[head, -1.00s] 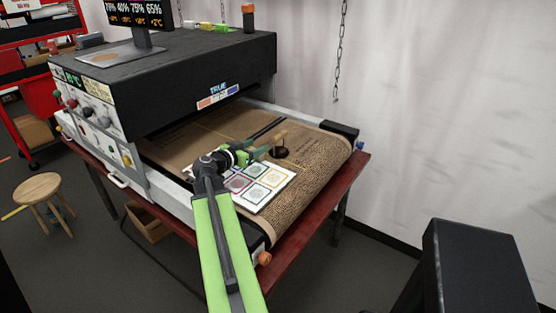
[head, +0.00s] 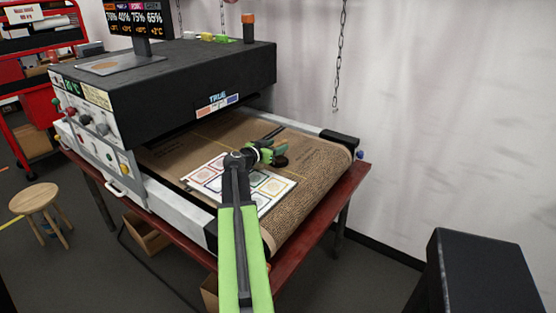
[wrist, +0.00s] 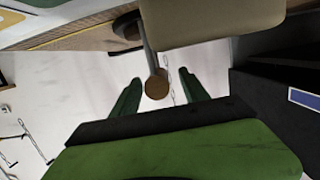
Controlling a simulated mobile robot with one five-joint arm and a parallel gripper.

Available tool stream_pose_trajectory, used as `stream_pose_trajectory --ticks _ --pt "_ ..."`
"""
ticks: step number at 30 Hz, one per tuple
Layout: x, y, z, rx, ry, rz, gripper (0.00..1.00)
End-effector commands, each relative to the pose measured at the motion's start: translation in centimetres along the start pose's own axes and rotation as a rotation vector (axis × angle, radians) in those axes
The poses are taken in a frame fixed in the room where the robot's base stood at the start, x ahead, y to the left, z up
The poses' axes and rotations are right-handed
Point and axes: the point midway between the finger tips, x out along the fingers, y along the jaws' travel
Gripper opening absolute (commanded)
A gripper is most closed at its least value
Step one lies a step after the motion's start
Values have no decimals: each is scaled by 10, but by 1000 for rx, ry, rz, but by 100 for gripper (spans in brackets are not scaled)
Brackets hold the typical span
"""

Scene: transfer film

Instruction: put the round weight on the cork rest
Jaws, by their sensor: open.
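The round weight (head: 281,161) is a dark disc lying on the brown belt, partly hidden by my gripper in the head view. In the wrist view its stem (wrist: 149,48) and brown knob (wrist: 157,84) show in line with the gap between my fingers. My gripper (head: 278,148) is open right at the weight; its green fingers (wrist: 159,80) also show in the wrist view. I cannot tell whether they touch the knob. A round tan patch on a grey plate, likely the cork rest (head: 104,67), lies on top of the black dryer hood at the left.
The black hood (head: 170,90) stands over the belt's left part. A sheet with coloured squares (head: 205,175) lies on the belt (head: 310,185). A monitor (head: 138,17) rises behind the plate. Small coloured items and an orange-capped bottle (head: 248,28) stand on the hood.

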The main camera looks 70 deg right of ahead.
Motion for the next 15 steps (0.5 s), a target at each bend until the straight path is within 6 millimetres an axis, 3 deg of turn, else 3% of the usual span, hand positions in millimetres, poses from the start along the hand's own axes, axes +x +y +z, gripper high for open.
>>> stream_pose_trajectory --ticks 7,14,15 --pt "43 0 -1 1 0 1 53" --pt "45 1 -2 1 -1 -1 53" --pt "45 1 -2 0 -1 -1 49"
